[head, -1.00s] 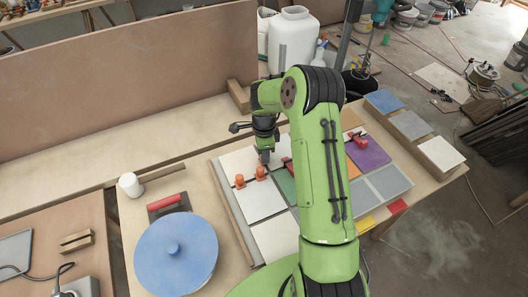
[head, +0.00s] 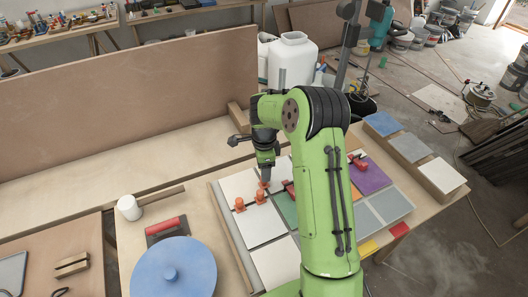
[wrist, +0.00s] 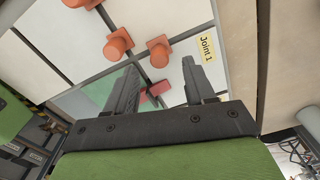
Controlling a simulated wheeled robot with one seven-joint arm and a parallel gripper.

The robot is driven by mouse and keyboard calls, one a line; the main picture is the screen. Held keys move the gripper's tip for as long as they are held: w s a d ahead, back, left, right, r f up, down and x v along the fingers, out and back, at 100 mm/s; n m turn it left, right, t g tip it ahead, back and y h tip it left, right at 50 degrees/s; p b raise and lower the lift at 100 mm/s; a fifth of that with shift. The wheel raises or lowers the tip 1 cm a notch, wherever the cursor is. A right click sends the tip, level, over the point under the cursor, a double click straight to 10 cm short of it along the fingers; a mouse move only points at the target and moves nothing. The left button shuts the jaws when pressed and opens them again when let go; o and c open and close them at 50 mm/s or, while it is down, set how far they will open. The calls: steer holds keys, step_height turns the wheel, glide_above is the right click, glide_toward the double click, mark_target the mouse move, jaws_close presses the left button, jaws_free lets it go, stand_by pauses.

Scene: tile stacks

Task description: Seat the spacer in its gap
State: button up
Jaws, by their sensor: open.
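My gripper (head: 264,180) is low over the tile panel, pointing down, with its jaws open. In the wrist view the fingers (wrist: 158,68) are apart, and a red piece (wrist: 157,89) shows between them, lying over a dark gap between tiles. I cannot tell whether they touch it. A yellow label reading "Joint 1" (wrist: 207,48) lies on a white tile beside the right finger. Red clamp-like pieces (head: 289,188) (head: 359,161) lie on the panel.
White (head: 262,222), purple (head: 371,180) and grey (head: 391,206) tiles fill the panel; my arm hides part of it. A blue disc (head: 173,272), a red-handled trowel (head: 167,229) and a white cup (head: 129,208) stand to the left. Sample tiles (head: 410,147) stand at the right edge.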

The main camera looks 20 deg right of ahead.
step_height(320, 180, up, 11)
steer(key=p, duration=0.1)
stand_by(0.4)
steer(key=s+a+r+n+t+h, duration=0.1)
steer(key=s+a+r+n+t, duration=0.35)
steer(key=s+r+n, duration=0.8)
steer(key=s+a+n, duration=0.2)
steer(key=s+n, duration=0.2)
steer(key=s, duration=0.3)
steer(key=s+a+n+t+y, duration=0.1)
steer(key=s+a+n, duration=0.2)
steer(key=s, duration=0.5)
steer(key=shift+s+f+n, duration=0.15)
steer(key=shift+f+n, duration=0.2)
steer(key=shift+n, duration=0.4)
